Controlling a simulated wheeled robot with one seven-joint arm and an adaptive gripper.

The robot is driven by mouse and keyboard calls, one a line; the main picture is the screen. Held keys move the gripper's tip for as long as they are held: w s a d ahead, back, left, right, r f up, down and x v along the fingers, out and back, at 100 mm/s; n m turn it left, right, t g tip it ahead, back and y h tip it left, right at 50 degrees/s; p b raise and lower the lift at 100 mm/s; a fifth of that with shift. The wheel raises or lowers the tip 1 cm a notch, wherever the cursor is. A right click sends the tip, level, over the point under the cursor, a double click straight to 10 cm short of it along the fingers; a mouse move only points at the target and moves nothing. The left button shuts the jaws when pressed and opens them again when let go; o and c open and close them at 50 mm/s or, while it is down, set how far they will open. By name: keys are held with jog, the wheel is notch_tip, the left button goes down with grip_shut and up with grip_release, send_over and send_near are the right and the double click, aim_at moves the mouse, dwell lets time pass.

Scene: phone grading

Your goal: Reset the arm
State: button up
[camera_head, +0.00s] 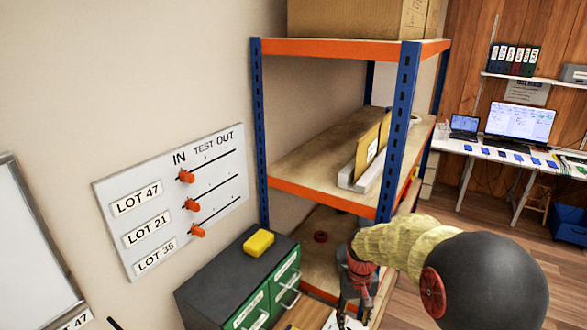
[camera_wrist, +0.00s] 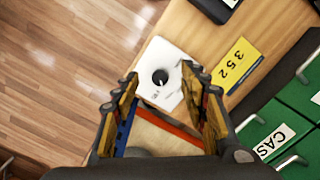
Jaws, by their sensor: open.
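My gripper (camera_wrist: 160,80) is open in the wrist view, with its two fingers apart and nothing held between them. Beyond the fingertips a white plate with a black knob (camera_wrist: 160,77) lies on a wooden surface; I cannot tell how far below the fingers it is. In the head view my gripper (camera_head: 354,308) points down at the lower middle, right of the dark cabinet with green drawers (camera_head: 250,312). The ends of its fingers are partly cut off or unclear there.
A blue and orange shelf rack (camera_head: 330,191) stands close behind my arm. A yellow block (camera_head: 258,243) sits on the cabinet. A yellow 352 card (camera_wrist: 238,66) lies beside the white plate. A lot board (camera_head: 170,200) with red sliders hangs on the wall. Open floor (camera_wrist: 55,75) shows left.

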jog(key=s+r+t+b, duration=0.3)
jog(key=s+r+b, duration=0.2)
jog(key=s, duration=0.7)
jog(key=s+r+t+b, duration=0.3)
jog(key=s+r, duration=0.5)
jog(key=s, duration=0.5)
jog(key=shift+m+b, duration=0.3)
jog(key=shift+b, duration=0.55)
jog(key=shift+s, duration=0.1)
